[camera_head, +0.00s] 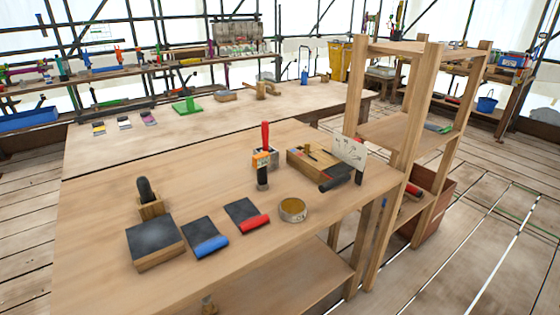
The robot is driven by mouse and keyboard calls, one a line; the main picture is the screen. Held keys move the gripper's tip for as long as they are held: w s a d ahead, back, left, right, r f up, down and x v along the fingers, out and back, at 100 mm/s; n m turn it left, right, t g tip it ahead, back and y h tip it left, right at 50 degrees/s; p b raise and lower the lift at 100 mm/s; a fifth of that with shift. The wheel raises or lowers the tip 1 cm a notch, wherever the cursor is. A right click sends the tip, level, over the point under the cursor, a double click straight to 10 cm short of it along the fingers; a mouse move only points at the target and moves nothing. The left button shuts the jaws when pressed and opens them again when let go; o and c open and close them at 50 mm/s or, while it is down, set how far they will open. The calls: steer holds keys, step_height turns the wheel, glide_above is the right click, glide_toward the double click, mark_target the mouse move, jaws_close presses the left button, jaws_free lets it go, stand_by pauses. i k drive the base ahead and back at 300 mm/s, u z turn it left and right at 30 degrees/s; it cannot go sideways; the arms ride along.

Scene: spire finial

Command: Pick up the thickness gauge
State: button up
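I cannot tell for certain which item is the thickness gauge. A small upright orange and dark tool (262,168) stands near the middle of the near wooden table (100,255), in front of a red-handled tool (265,137); it may be the gauge, but it is too small to identify. A round tin-like disc (292,210) lies to its front right. My gripper is not in view.
A dark-topped block (155,243), a blue-handled scraper (207,240) and a red-handled scraper (246,216) lie along the front. A wooden box (310,165) with a card (349,151) sits right, beside a tall wooden shelf (408,110).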

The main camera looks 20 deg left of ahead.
mark_target(260, 161)
steer(key=u, duration=0.2)
steer(key=i, duration=0.7)
steer(key=u, duration=1.05)
steer(key=i, duration=0.7)
steer(key=u, duration=0.65)
